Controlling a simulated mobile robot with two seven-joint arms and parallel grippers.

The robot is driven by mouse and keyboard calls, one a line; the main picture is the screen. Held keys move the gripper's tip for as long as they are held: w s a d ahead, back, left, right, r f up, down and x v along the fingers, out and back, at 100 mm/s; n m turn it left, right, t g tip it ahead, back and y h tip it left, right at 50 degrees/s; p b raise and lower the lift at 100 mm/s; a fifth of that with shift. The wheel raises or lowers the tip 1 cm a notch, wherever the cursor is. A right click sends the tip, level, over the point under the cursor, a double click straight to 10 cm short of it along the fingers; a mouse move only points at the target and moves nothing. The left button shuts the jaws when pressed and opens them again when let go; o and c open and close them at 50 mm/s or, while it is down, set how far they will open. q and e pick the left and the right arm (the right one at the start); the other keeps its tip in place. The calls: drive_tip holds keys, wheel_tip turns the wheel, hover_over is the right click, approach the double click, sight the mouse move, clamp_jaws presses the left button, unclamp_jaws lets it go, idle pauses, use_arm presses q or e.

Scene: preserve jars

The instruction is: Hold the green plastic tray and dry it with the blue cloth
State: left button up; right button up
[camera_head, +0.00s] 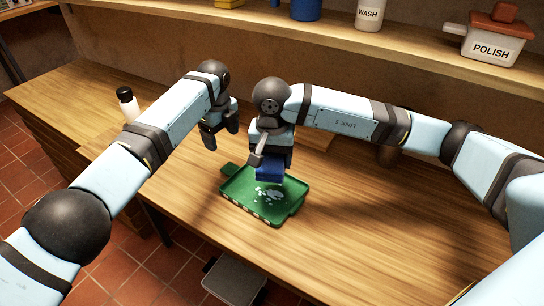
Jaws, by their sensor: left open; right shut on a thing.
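The green plastic tray (238,186) lies on the wooden counter. Pale wet-looking spots (268,194) show on its floor. My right gripper (271,165) points down over the tray's back part and is shut on the blue cloth (269,174), which is at or just above the tray floor; I cannot tell if it touches. My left gripper (221,143) is open and empty, behind and to the left of the tray, apart from it.
A white bottle with a black cap (128,104) stands at the counter's left. A shelf (330,42) above holds a WASH container (369,14), a blue container (306,9) and a POLISH box (492,48).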

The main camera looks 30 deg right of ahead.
sight(229, 167)
drive_tip(key=shift+w+f, duration=0.1)
drive_tip(key=shift+f, duration=0.05)
use_arm(q)
drive_tip(key=f+b, duration=0.3)
drive_tip(key=f, duration=0.1)
drive_tip(key=f+b, duration=0.6)
drive_tip(key=f, duration=0.1)
drive_tip(key=shift+s+d+f+b, duration=0.15)
drive_tip(key=shift+d+f+b, duration=0.2)
use_arm(e)
wheel_tip(229, 167, down, 9)
drive_tip(key=shift+f, duration=0.2)
drive_tip(key=shift+r, duration=0.1)
use_arm(q)
drive_tip(key=c, duration=1.3)
drive_tip(key=o, duration=1.3)
drive_tip(key=shift+r, duration=0.15)
